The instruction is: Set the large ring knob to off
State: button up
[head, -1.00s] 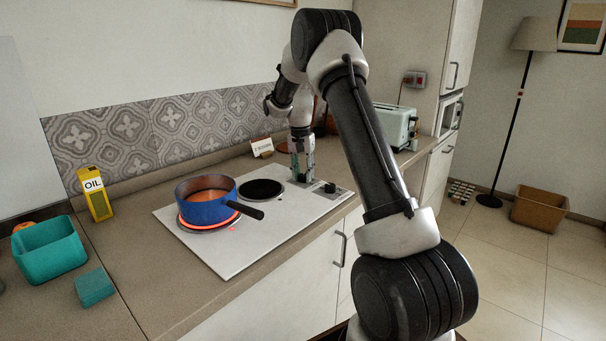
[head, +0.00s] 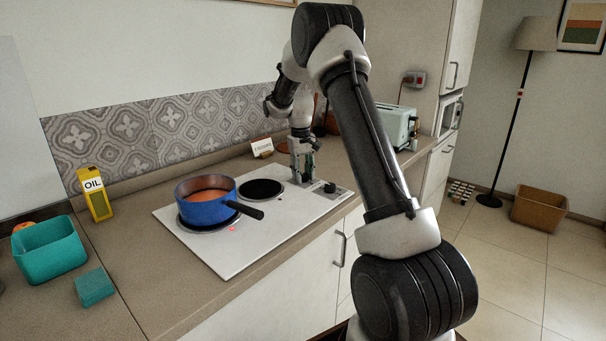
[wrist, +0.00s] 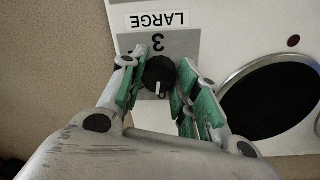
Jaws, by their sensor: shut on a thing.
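The large ring knob (wrist: 160,74) is a round black knob under the label "LARGE" (wrist: 163,20), which reads upside down in the wrist view. Its white pointer mark faces down in that view, away from the printed "3" (wrist: 158,43). My gripper (wrist: 158,88) has its green-padded fingers on either side of the knob and is shut on it. In the head view my gripper (head: 302,178) is low over the hob's back right corner and hides this knob. The ring under the blue pot (head: 206,209) looks dark.
The white hob (head: 240,245) has a small red light (head: 232,228) lit by the pot. An empty black ring (head: 262,189) lies left of my gripper. A second black knob (head: 330,187) sits close on its right. A small sign (head: 262,146) and a toaster (head: 397,125) stand behind.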

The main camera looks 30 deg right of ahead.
jog(key=shift+n, duration=0.8)
jog(key=o, duration=1)
jog(key=r, duration=1.2)
jog(key=shift+s+a, duration=0.1)
jog(key=shift+a, duration=0.25)
